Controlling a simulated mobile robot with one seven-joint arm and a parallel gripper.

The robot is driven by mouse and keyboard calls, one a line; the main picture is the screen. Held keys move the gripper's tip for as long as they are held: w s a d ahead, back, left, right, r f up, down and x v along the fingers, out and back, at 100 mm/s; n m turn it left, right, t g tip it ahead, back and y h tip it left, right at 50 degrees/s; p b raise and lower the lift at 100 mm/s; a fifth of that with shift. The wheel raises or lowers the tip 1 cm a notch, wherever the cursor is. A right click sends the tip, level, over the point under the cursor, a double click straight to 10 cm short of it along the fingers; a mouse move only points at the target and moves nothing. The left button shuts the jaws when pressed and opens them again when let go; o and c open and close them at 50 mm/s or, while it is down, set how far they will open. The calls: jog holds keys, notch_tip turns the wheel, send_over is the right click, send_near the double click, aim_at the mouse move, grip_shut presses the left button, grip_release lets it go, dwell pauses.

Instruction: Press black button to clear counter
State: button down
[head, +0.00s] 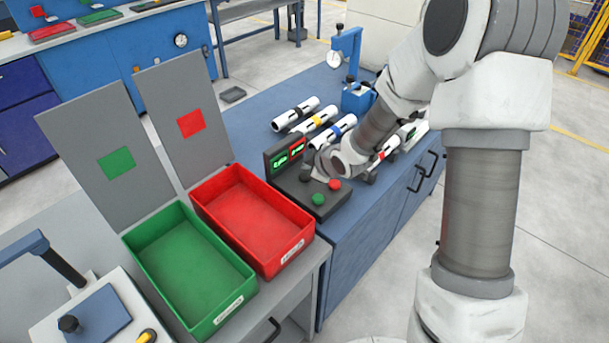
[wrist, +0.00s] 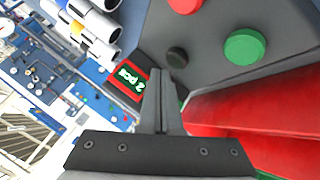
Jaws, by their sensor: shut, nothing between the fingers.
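The dark control box (head: 297,190) stands on the blue workbench. It carries a green button (head: 318,199) and a red button (head: 335,184); the green button (wrist: 245,46) and red button (wrist: 185,4) also show in the wrist view. The black button (wrist: 177,57) shows in the wrist view just beyond my gripper's fingertips (wrist: 158,74); I cannot tell whether they touch. In the head view my gripper (head: 306,173) points down over the box's back left part and hides the black button. My gripper is shut and empty. A lit counter display (wrist: 130,80) seems to read "2 pcs".
A red bin (head: 304,236) and a green bin (head: 143,262) stand left of the box. Several white pipes with coloured bands, such as a yellow-banded one (head: 315,121), lie behind the box. A blue fixture (head: 358,98) stands farther back.

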jog(key=shift+f, duration=0.1)
dwell(0.3)
jog(key=shift+f+b, duration=0.4)
jog(key=shift+b, duration=0.15)
jog(key=shift+f+b, duration=0.4)
dwell(0.6)
jog(key=shift+r, duration=0.1)
jog(key=shift+r+p, duration=0.65)
jog(key=shift+r, duration=0.1)
notch_tip(320, 180, up, 5)
jog(key=p, duration=0.4)
jog(key=shift+r, duration=0.1)
dwell(0.7)
